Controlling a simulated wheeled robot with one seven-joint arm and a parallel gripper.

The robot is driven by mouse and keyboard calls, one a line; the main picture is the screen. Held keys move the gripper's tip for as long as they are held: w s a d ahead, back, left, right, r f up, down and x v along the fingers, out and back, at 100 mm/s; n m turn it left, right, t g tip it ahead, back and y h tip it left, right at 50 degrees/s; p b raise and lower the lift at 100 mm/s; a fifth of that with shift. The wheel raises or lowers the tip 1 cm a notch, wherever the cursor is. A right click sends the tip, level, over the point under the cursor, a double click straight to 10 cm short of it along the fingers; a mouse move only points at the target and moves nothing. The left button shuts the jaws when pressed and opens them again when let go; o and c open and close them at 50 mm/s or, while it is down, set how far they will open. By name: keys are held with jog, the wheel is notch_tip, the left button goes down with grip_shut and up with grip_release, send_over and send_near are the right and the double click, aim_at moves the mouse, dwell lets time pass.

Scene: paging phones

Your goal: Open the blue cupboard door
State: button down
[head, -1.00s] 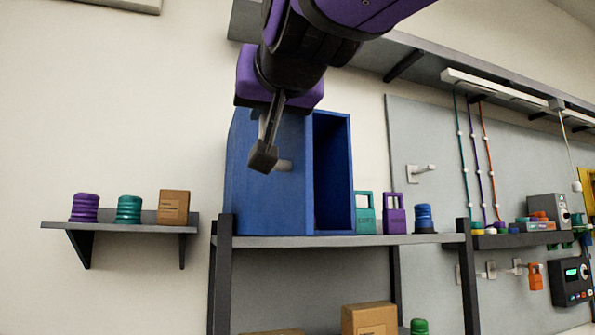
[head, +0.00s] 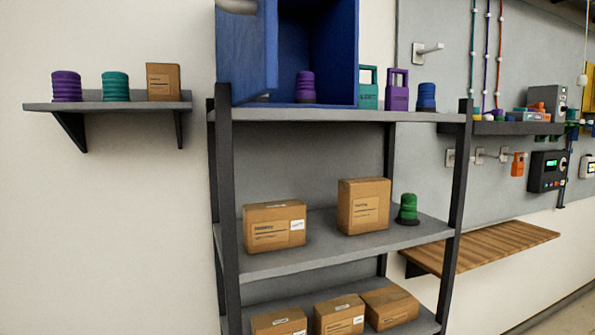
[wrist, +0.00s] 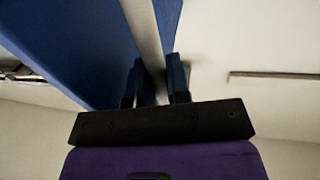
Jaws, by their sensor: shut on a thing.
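The blue cupboard (head: 357,50) stands on the top board of a dark rack, its top cut off in the head view. Its blue door (head: 246,60) stands open at the left, leaving the right part of the inside in view. A purple ribbed object (head: 305,87) stands inside. A pale grey handle (head: 237,5) shows on the door at the frame's top edge. In the wrist view, my gripper (wrist: 156,76) is shut on the handle bar (wrist: 143,35), beside the blue door panel (wrist: 85,45). My gripper is out of the head view.
Teal (head: 367,88) and purple (head: 398,90) handled objects and a blue ribbed object (head: 426,97) stand right of the cupboard. A wall shelf (head: 110,106) is at the left. Boxes (head: 274,226) fill part of the lower boards. A wooden bench (head: 490,245) is at the right.

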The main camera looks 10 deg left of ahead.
jog(key=shift+w+a+f, duration=0.1)
jog(key=shift+a+f, duration=0.25)
jog(key=shift+f, duration=0.25)
jog(key=c, duration=1.1)
grip_release()
jog(key=shift+s, duration=0.2)
jog(key=v, duration=1.1)
jog(key=shift+d+r, duration=0.3)
jog(key=shift+r, duration=0.15)
jog(key=shift+w, duration=0.2)
